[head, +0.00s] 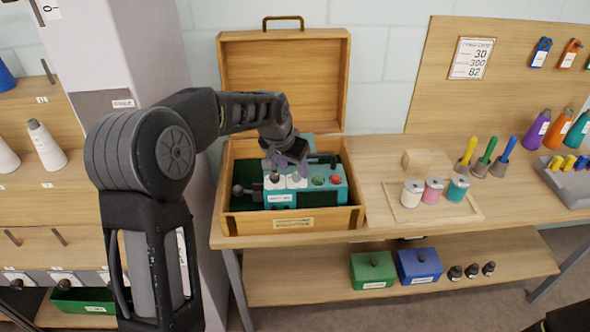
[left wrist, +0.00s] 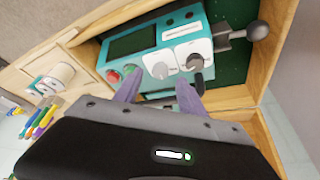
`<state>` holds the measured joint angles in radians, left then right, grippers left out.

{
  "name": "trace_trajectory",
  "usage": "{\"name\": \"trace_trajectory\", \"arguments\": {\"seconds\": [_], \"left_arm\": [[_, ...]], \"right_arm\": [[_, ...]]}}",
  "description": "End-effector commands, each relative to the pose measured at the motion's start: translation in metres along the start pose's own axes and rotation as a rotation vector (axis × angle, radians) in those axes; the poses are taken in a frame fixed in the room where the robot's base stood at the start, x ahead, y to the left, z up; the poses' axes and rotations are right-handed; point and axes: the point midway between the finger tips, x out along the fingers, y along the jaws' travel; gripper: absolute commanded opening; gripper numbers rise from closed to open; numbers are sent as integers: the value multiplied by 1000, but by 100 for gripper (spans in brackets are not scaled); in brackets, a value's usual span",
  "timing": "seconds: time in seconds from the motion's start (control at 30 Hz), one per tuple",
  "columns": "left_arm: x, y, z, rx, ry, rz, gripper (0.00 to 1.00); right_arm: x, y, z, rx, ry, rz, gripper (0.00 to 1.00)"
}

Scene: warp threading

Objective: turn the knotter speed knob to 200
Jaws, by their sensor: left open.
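The teal knotter (head: 283,197) sits in an open wooden box (head: 290,224) on the bench. Its white panels carry two knobs: a grey knob (left wrist: 192,63) and a whiter knob (left wrist: 160,70). I cannot read their scales or settings. A green button (head: 318,181) and a red button (head: 336,180) are beside them. My left gripper (head: 285,163) is open above the knobs, pointing down. In the left wrist view its purple fingers (left wrist: 158,88) lie on either side of the whiter knob in the picture; contact cannot be told.
The box lid (head: 284,75) stands open behind. A lever with a dark ball (left wrist: 258,31) sticks out at the knotter's end. A tray (head: 450,212) with several thread spools is at the right. A pale column (head: 140,50) stands close on the left.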

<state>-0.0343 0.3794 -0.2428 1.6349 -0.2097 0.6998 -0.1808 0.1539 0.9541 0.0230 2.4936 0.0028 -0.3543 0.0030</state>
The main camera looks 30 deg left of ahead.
Motion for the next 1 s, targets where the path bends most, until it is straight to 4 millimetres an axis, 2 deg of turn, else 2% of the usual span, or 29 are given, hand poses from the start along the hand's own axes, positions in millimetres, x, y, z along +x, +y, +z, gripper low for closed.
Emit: {"name": "trace_trajectory", "arguments": {"seconds": [0.2,0.53,1.0], "left_arm": [[26,0,0,0,-1,0,48],[30,0,0,0,2,0,48],[30,0,0,0,1,0,9]], "right_arm": [[-5,-1,1,1,-1,2,36],[-4,-1,1,1,-2,2,36],[-5,-1,1,1,-2,2,36]]}}
